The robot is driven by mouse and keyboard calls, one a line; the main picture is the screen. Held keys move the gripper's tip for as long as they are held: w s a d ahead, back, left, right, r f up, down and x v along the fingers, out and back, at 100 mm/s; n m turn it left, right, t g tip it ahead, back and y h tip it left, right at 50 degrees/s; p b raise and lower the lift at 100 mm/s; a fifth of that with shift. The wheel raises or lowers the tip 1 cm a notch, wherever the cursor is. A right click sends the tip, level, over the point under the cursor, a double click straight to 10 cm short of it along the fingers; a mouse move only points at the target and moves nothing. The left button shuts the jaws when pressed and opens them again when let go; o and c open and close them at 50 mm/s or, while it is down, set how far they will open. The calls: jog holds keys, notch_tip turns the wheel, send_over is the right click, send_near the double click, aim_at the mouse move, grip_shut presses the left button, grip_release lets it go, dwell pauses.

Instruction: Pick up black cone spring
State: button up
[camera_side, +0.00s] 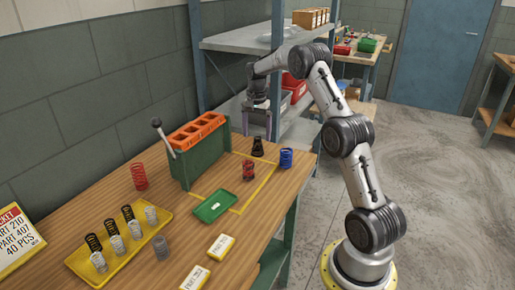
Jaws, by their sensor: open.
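A small black spring (258,147), narrower at the top like a cone, stands upright near the back right of the wooden bench. My gripper (257,127) is above it with its fingers pointing down. The fingers are apart, with nothing visible between them, and there appears to be a small gap above the spring's top. Nothing hides the spring in this view.
A small red spring (249,171) and a blue spring (286,158) stand close by. A green box with an orange slotted top (199,132) is to the left. A green tray (215,206) and a yellow tray (75,262) of several springs are in front.

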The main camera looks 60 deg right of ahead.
aim_at(258, 145)
jog(key=shift+s+a+f, duration=0.1)
jog(key=shift+s+f, duration=0.05)
jog(key=shift+f, duration=1.25)
jog(key=shift+s+a+f, duration=0.1)
jog(key=shift+f, duration=1.25)
grip_shut()
jog(key=shift+r, duration=0.1)
